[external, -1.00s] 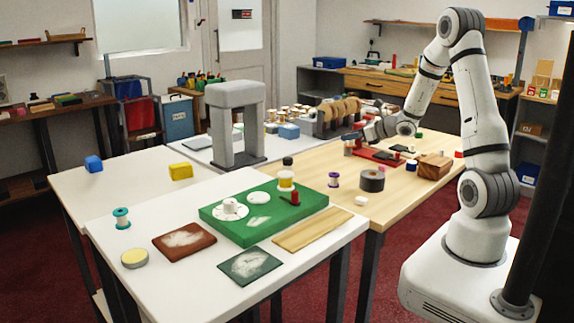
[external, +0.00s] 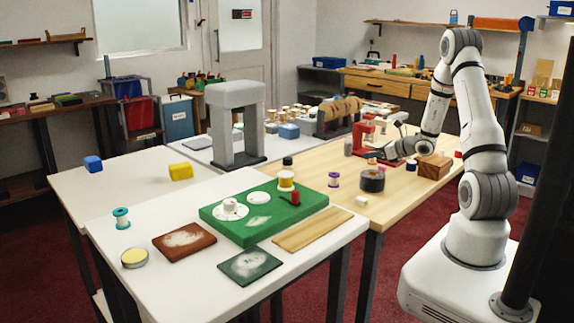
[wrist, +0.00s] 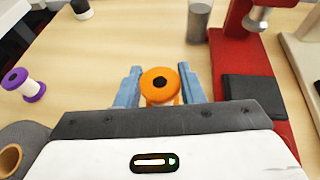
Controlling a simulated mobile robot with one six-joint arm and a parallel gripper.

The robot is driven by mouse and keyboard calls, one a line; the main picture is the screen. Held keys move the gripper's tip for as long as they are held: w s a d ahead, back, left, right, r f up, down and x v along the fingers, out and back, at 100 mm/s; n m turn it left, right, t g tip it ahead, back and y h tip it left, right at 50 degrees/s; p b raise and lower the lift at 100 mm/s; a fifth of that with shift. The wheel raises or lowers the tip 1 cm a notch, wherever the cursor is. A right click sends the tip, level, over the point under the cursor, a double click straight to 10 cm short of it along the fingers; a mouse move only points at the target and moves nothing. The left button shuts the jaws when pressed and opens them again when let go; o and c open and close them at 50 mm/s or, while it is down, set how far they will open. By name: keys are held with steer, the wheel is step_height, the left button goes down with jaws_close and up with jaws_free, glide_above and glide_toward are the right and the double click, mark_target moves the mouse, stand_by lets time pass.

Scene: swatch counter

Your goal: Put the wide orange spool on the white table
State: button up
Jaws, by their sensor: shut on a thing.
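The orange spool (wrist: 160,80) stands between the two blue-grey fingers of my gripper (wrist: 160,88) in the wrist view, with its dark centre hole facing up. My gripper is shut on it, low over the light wood table (wrist: 105,75). In the external view my gripper (external: 376,157) is beside the red stand, and I cannot make out the spool clearly there. A white table (external: 195,285) stands at the front left, with a green board on it. Another white surface (external: 130,170) lies behind it at the left.
A purple-ended spool (wrist: 22,84) and a dark roll (wrist: 28,140) stand left of my gripper. A red stand (wrist: 232,55) and a grey cylinder (wrist: 199,22) are close by. The green board (external: 262,232) carries several items. A wooden block (external: 433,167) is at the right.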

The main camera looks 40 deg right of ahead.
steer(key=shift+f, duration=0.95)
steer(key=shift+f, duration=0.1)
steer(key=shift+f+b, duration=0.15)
steer(key=shift+b, duration=0.15)
steer(key=o, duration=1)
steer(key=shift+o, duration=0.2)
